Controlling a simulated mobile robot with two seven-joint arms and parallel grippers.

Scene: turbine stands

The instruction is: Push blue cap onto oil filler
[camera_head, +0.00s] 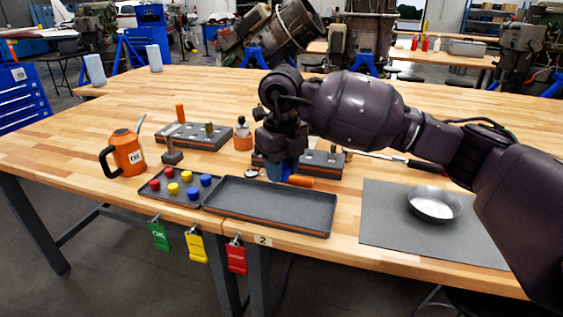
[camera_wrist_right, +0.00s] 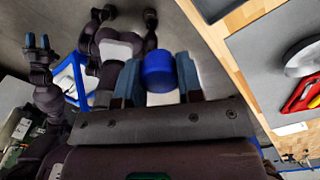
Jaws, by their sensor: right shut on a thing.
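My right gripper (camera_head: 280,170) is shut on a blue cap (camera_wrist_right: 158,72). In the right wrist view the cap sits between the two fingers. In the head view the gripper is low over the table, behind the long dark tray and in front of a grey block (camera_head: 322,164), hiding part of it. I cannot tell whether the cap touches anything below. The oil filler is not clearly made out; it may be hidden behind the gripper. My left gripper (camera_wrist_right: 38,42) shows small at the left of the right wrist view, its fingers apart and empty.
A small tray (camera_head: 152,197) holds red, yellow and blue caps. An empty long tray (camera_head: 270,222) lies beside it. An orange oil can (camera_head: 126,152) and another grey block (camera_head: 215,143) stand left. A metal bowl (camera_head: 434,205) sits on a grey mat (camera_head: 385,222) at right.

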